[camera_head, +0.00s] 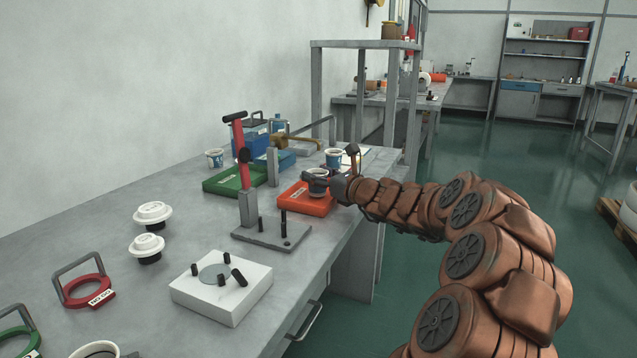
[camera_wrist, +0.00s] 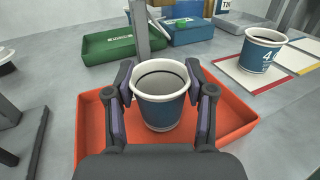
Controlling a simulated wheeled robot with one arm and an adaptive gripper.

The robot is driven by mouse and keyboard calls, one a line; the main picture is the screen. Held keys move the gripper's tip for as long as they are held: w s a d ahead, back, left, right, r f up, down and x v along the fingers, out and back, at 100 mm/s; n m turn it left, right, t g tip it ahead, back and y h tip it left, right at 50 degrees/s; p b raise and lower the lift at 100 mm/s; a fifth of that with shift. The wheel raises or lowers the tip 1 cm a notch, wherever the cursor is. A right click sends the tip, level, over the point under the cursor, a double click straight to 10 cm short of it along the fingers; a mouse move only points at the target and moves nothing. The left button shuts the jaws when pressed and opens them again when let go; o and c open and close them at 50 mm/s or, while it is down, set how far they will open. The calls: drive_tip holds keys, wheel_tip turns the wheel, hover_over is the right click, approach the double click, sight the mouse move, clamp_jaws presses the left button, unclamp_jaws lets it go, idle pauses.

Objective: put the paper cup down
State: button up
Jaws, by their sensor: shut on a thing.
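The paper cup (camera_wrist: 163,100) is blue with a white rim and stands upright between the two fingers of my gripper (camera_wrist: 164,95). The fingers are shut on its sides. The cup is over the orange tray (camera_wrist: 235,125); I cannot tell whether its base touches the tray floor. In the head view my gripper (camera_head: 320,183) reaches in from the right, with the cup at the orange tray (camera_head: 302,204). The gripper partly hides the cup there.
A second blue cup (camera_wrist: 262,50) stands on a white sheet with a red border, right of the tray. A green tray (camera_wrist: 118,47) and a blue tray (camera_wrist: 192,32) lie behind. A lever press (camera_head: 247,200) stands left of the orange tray. Another cup (camera_head: 215,158) is near the wall.

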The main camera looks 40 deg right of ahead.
drive_tip(key=shift+f, duration=0.4)
drive_tip(key=o, duration=0.8)
drive_tip(key=shift+d+r, duration=0.1)
drive_tip(key=shift+r, duration=0.1)
drive_tip(key=s, duration=0.4)
drive_tip(key=s+d+p, duration=0.1)
drive_tip(key=s, duration=0.3)
drive_tip(key=s+p, duration=0.1)
drive_tip(key=s, duration=0.3)
drive_tip(key=shift+d, duration=0.3)
